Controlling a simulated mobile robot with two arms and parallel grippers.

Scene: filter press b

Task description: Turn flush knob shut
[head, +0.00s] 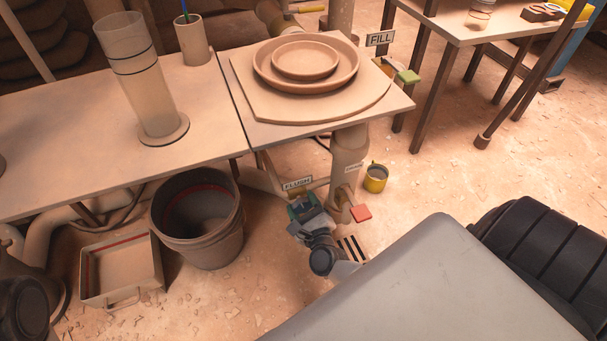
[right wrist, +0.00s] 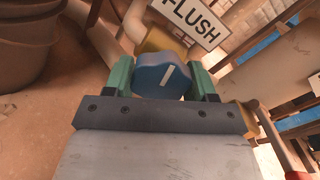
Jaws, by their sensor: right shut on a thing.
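The flush knob (right wrist: 163,77) is blue with a white line on its face, in the right wrist view. It sits on a yellow-brown valve body below the FLUSH sign (right wrist: 194,20), which also shows in the head view (head: 298,184). My right gripper (right wrist: 163,82) has a green finger on each side of the knob and is shut on it. In the head view my right gripper (head: 303,208) is below the sign, under the table edge, and hides the knob. The white line is tilted slightly from upright in the wrist view. My left gripper is not in view.
A red handle (head: 361,213) is close to the right of my right gripper. A yellow cup (head: 375,177) stands behind it. A bucket (head: 200,220) and a tray (head: 122,269) are on the floor to the left. The table (head: 215,107) is above. A FILL sign (head: 380,38) with a green handle (head: 408,77) is farther back.

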